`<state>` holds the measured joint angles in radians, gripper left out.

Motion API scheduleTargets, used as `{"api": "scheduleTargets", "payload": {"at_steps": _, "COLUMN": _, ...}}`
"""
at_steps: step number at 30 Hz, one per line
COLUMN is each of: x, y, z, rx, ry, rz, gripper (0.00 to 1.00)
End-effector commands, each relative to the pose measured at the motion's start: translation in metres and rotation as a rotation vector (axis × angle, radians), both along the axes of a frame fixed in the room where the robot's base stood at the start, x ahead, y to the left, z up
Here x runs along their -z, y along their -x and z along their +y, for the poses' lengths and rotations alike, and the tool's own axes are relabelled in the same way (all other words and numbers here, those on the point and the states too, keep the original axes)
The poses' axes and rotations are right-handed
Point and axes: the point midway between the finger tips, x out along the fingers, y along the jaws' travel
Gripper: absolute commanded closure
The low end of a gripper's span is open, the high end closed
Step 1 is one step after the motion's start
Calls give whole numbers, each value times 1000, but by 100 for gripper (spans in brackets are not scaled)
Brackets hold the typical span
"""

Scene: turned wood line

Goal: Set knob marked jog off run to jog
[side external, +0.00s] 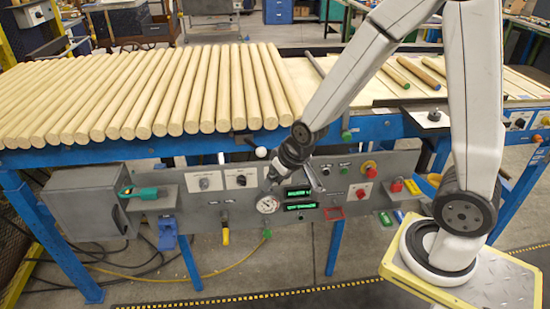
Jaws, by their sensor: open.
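A grey control panel (150,215) hangs below the front edge of the conveyor. Two small knobs on light plates, a left one (204,183) and a right one (241,180), sit on its upper middle. Their lettering is too small to read, so I cannot tell which is marked jog off run or where it points. Another knob (519,123) is on the blue frame at far right. My gripper (270,184) is open, pointing down and left in front of the panel, right of the two knobs. Its fingers are small and dark; I see nothing between them.
A round gauge (267,204) and green displays (299,192) are close to my gripper. A red button (369,167) is farther right. A white ball-topped lever (261,152) sticks out above. Several wooden rods (150,90) cover the conveyor.

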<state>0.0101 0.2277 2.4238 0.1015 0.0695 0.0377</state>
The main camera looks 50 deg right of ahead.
Motion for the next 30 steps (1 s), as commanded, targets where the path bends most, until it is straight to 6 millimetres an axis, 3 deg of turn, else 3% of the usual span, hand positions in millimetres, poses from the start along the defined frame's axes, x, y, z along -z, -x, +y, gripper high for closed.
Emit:
{"api": "scheduleTargets", "payload": {"at_steps": 6, "x": 24, "y": -51, "z": -9, "rx": 114, "ry": -18, "rz": -134, "gripper": 13}}
{"api": "scheduleTargets", "payload": {"at_steps": 15, "x": 61, "y": -106, "z": -32, "rx": 273, "ry": -14, "rz": -324, "gripper": 13}}
{"api": "scheduleTargets", "payload": {"at_steps": 24, "x": 103, "y": -141, "z": -61, "rx": 425, "ry": 29, "rz": -513, "gripper": 13}}
{"api": "scheduleTargets", "payload": {"at_steps": 30, "x": 132, "y": -151, "z": -83, "rx": 519, "ry": 76, "rz": -640, "gripper": 13}}
